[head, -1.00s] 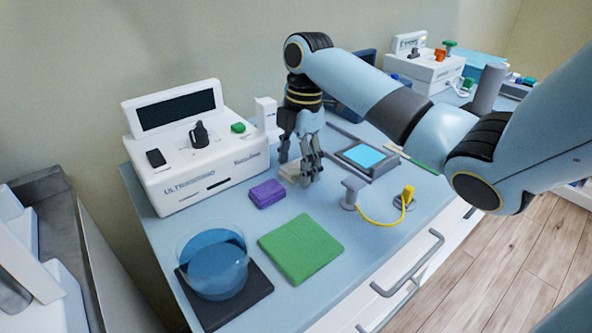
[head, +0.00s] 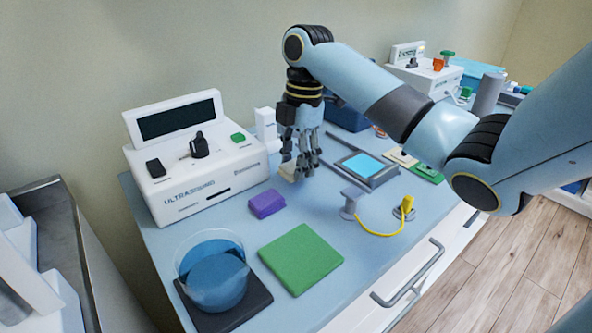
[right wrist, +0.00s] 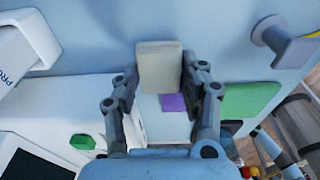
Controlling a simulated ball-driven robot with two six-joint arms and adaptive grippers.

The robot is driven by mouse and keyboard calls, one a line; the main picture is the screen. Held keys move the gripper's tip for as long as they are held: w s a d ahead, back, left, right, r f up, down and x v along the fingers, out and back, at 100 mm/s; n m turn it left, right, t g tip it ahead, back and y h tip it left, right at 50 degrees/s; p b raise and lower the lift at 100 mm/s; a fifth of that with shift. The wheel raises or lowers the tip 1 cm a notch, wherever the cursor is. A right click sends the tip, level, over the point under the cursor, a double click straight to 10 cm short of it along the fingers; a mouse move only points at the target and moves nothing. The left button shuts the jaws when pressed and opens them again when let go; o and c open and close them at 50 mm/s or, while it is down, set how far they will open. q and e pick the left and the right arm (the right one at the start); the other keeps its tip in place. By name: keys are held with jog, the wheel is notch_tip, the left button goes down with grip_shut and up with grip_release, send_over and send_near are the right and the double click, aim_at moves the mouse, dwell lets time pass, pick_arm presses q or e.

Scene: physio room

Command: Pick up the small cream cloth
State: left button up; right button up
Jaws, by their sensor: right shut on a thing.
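The small cream cloth (head: 288,172) is a pale folded block between the fingers of my right gripper (head: 301,168). In the right wrist view the cloth (right wrist: 159,66) sits between the two fingertips (right wrist: 158,88), with its far end sticking out past them. My right gripper is shut on it. In the head view the fingers partly hide the cloth, and it looks slightly tilted and just above the blue tabletop (head: 225,218). My left gripper is out of view.
A purple block (head: 266,203) lies just in front of the cloth, and a green pad (head: 300,259) is nearer. The white ultrasound unit (head: 205,170) stands left. A blue-filled glass bowl (head: 213,272) is at front left. A flat grey tray (head: 378,180) lies right of the gripper.

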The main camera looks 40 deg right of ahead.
jog(key=s+d+r, duration=0.6)
jog(key=d+r, duration=0.2)
jog(key=d, duration=0.1)
jog(key=shift+d, duration=0.4)
jog(key=shift+s+r, duration=0.1)
